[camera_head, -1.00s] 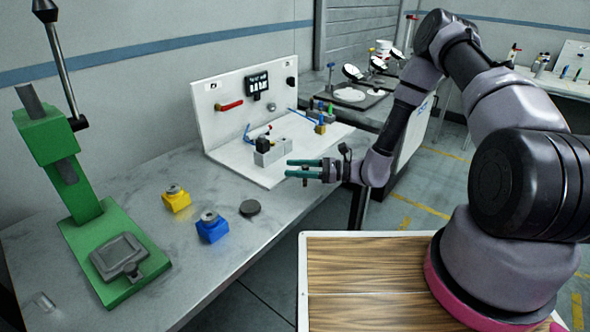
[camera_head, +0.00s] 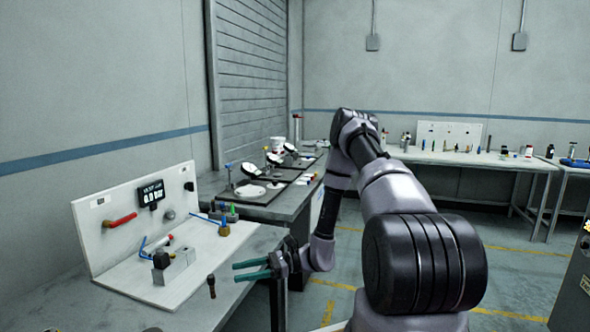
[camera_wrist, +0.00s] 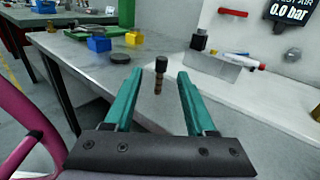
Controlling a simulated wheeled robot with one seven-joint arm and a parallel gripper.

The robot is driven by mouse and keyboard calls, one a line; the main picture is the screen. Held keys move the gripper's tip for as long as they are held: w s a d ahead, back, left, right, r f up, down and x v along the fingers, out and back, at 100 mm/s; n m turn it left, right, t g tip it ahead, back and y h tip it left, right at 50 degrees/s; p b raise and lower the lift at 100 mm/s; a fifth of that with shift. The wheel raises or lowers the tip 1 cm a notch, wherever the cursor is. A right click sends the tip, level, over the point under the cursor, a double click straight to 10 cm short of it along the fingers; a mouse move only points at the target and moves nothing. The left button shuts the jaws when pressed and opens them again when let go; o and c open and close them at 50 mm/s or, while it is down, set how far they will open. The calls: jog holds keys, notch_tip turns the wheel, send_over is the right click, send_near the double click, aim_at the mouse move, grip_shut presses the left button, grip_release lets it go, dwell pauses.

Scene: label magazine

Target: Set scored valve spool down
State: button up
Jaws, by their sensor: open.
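The scored valve spool (camera_head: 211,286) is a small dark pin that stands upright on the grey bench, in front of the white test board's base. In the wrist view the spool (camera_wrist: 160,77) shows a black head and a brownish ringed stem. My gripper (camera_head: 235,271) has two teal fingers, spread apart and empty. In the head view the fingertips are a little to the right of the spool, with a gap. In the wrist view the spool appears between and just beyond the fingertips, touching neither.
The white test board (camera_head: 128,222) has a gauge display, a red handle and a grey block (camera_head: 174,266) with a black part. In the wrist view, a blue block (camera_wrist: 99,44), a yellow block (camera_wrist: 134,39) and a dark disc (camera_wrist: 120,59) sit farther along the bench.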

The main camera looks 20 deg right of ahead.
jog(key=s+d+r+n+t+h, duration=0.2)
jog(key=s+d+r+n+h, duration=0.2)
jog(key=r, duration=0.9)
jog(key=s+d+r+n+t+h, duration=0.2)
jog(key=s+d+r+n+h, duration=0.3)
jog(key=r, duration=0.8)
jog(key=s+d+r+n+t+h, duration=0.2)
jog(key=s+d+r+n+h, duration=0.2)
jog(key=s+r, duration=0.4)
notch_tip(320, 180, up, 6)
jog(key=n+h, duration=0.1)
jog(key=h, duration=0.1)
jog(key=shift+s+d+t+h, duration=0.3)
jog(key=shift+d+h, duration=0.05)
jog(key=shift+h, duration=0.05)
